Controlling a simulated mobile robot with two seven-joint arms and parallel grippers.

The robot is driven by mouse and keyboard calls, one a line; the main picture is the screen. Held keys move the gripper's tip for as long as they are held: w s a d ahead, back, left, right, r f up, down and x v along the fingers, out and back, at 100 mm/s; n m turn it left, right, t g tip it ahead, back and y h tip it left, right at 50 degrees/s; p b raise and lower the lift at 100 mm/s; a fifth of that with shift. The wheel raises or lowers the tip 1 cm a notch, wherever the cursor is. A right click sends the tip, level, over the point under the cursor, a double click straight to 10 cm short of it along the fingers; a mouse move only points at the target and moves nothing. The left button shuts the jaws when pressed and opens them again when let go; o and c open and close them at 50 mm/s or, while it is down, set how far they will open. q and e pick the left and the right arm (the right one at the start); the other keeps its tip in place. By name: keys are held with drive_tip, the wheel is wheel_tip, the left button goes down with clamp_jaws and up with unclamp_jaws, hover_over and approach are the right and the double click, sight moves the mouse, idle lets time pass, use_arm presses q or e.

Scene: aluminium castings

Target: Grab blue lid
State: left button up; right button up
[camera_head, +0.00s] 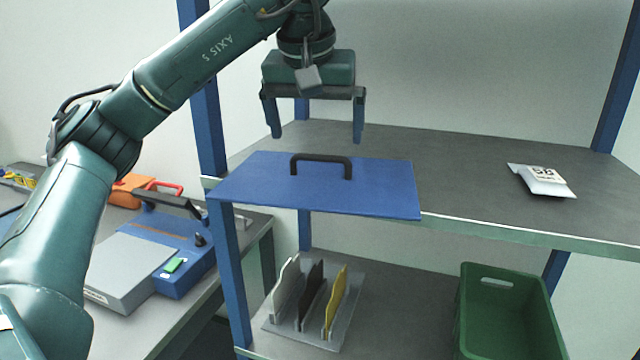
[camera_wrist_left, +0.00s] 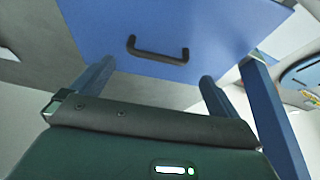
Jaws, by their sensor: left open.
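The blue lid (camera_head: 380,192) is a flat blue plate with a black handle (camera_head: 321,160) on top. It lies on the upper shelf, and its front edge sticks out past the shelf edge. My left gripper (camera_head: 315,138) is open and empty, pointing down above and slightly behind the handle, apart from it. In the left wrist view the lid (camera_wrist_left: 185,28) and its black handle (camera_wrist_left: 158,53) show beyond the two spread fingers (camera_wrist_left: 155,80). My right gripper is in neither view.
A white labelled packet (camera_head: 542,181) lies on the upper shelf (camera_head: 460,180) at the right. Below are a rack (camera_head: 312,308) with several upright plates and a green crate (camera_head: 508,315). A blue shelf post (camera_head: 207,95) stands close to my left arm. A side bench holds blue and grey equipment (camera_head: 130,270).

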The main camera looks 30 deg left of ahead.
sight(320, 159)
use_arm(q)
drive_tip(key=shift+b+x, duration=0.3)
drive_tip(key=shift+x, duration=3)
drive_tip(key=shift+s+d+f, duration=0.1)
drive_tip(key=shift+s+d, duration=0.05)
drive_tip(key=shift+d, duration=0.05)
drive_tip(key=shift+c, duration=0.2)
